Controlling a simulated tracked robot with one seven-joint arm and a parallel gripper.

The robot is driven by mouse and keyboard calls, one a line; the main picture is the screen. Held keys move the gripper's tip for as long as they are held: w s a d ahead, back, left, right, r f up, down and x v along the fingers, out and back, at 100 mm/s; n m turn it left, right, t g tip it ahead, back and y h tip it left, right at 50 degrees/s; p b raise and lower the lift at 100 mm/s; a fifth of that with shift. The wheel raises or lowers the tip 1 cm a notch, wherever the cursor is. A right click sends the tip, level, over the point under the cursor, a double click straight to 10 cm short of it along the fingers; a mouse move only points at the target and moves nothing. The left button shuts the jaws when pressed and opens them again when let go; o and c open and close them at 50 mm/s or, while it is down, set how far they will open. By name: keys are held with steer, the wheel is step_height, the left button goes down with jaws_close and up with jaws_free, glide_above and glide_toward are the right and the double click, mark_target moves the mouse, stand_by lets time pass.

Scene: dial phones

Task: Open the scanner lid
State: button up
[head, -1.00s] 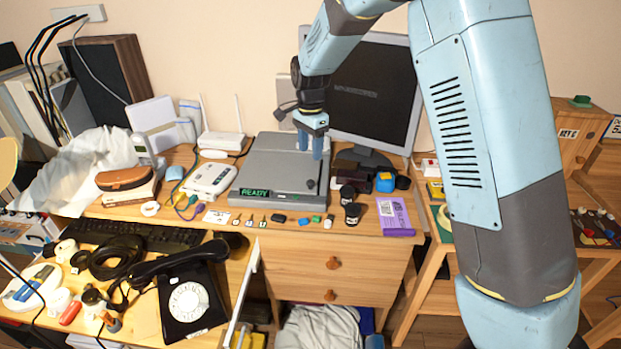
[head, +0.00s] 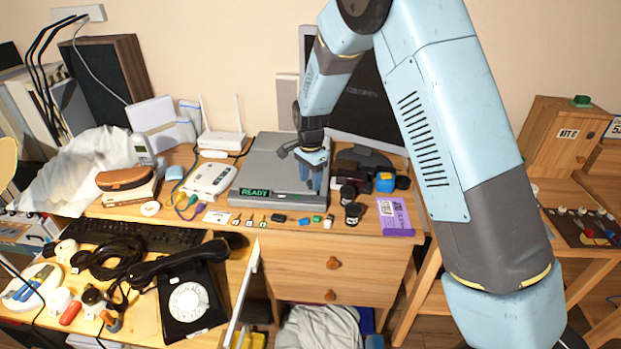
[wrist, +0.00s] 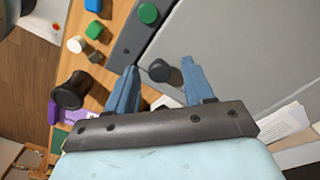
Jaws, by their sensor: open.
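The scanner is a flat grey box with its lid (head: 265,160) lying flat and a green READY display (head: 255,193) on its front. A dark round knob (wrist: 159,71) sits near the lid's front right corner. My gripper (head: 313,186) is over that corner, pointing down, and its fingers hide the knob in the head view. In the wrist view my gripper (wrist: 160,66) is open, with one blue finger on each side of the knob. I cannot tell whether the fingers touch the knob or the lid.
A monitor (head: 365,100) stands behind the scanner. Dark cylinders (head: 352,213), a blue block (head: 385,182) and a purple packet (head: 396,216) lie to its right. Small coloured blocks line the desk's front edge. A white device (head: 209,177) is close on its left.

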jaws_close()
stand_by(0.3)
stand_by(0.3)
